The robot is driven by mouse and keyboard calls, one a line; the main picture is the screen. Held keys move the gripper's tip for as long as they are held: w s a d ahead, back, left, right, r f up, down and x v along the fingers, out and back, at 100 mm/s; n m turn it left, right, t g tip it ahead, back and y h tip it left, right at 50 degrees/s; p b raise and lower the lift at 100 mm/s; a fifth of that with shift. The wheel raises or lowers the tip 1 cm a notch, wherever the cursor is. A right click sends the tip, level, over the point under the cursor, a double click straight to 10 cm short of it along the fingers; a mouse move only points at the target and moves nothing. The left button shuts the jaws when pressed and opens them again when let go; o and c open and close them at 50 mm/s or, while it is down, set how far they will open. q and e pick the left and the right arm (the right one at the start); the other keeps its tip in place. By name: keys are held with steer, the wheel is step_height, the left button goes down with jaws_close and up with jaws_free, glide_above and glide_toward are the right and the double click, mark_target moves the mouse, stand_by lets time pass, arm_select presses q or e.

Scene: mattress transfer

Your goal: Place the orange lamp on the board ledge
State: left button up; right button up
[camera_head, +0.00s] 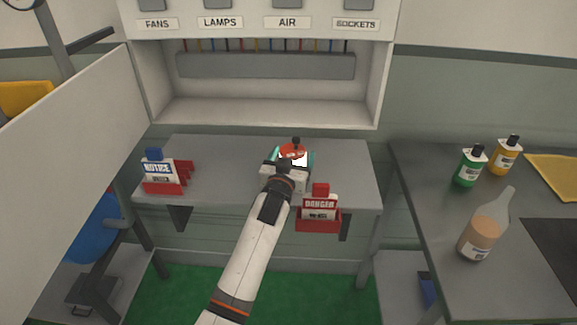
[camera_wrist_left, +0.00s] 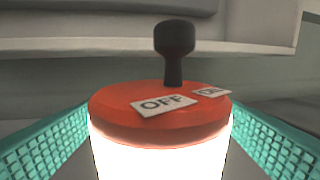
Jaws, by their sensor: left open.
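The orange lamp (camera_head: 292,151) stands upright on the grey worktop below the board, with a glowing white body and a black knob on top. In the left wrist view the lamp (camera_wrist_left: 160,118) shows its orange cap with OFF and ON labels. My left gripper (camera_head: 292,158) is open, with a teal finger pad on each side of the lamp; in the wrist view the visible parts of the pads stand apart from it. The board ledge (camera_head: 230,112) is the pale, empty shelf at the bottom of the board, behind and above the lamp. My right gripper is out of view.
A NOTICE holder (camera_head: 163,188) sits left on the grey worktop (camera_head: 225,165); a DANGER holder (camera_head: 318,222) is at its front edge, right of my arm. An open white door panel (camera_head: 75,140) fills the left. Bottles (camera_head: 482,235) stand on the right bench.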

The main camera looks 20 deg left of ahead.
arm_select(q)
steer(key=s+d, duration=0.1)
steer(key=s, duration=1)
steer(key=shift+s+b, duration=0.35)
steer(key=shift+b, duration=0.1)
steer(key=shift+s+f, duration=0.1)
steer(key=shift+f, duration=0.05)
